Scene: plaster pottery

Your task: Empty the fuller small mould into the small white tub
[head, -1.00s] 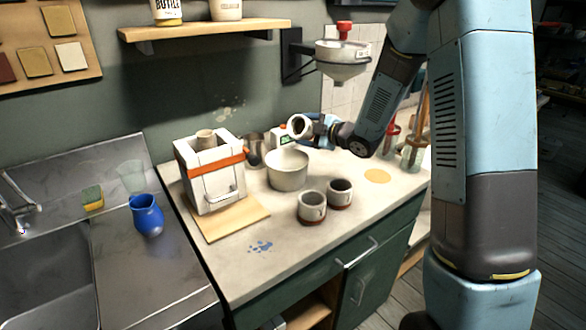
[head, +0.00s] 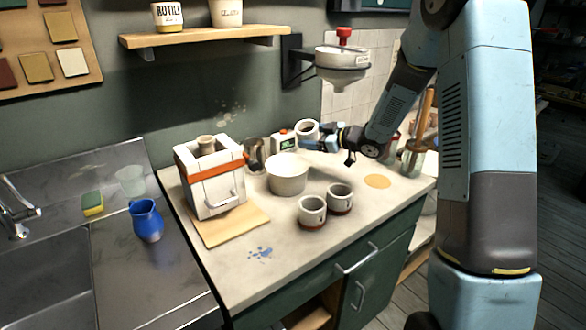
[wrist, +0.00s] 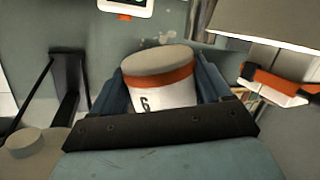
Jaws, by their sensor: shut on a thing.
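The small white tub (head: 288,180) stands upright on the counter. My gripper (head: 318,142) is shut on a small white mould (head: 307,139), holding it above the counter, behind and right of the tub's rim. Its open mouth faces the head camera, tilted, with a dark inside. The wrist view shows the mould (wrist: 165,95) between the fingers, with an orange band, a dark numeral and a grey end. Two similar small moulds, a left one (head: 312,214) and a right one (head: 340,199), stand upright in front of the tub. No falling stream is visible; the tub's contents are unclear.
A strapped white block mould (head: 213,186) stands on a wooden board (head: 228,228) left of the tub. A scale (head: 284,142) is behind the tub. A funnel (head: 342,65) hangs above. A blue jug (head: 147,221) stands by the sink. The front counter is largely clear.

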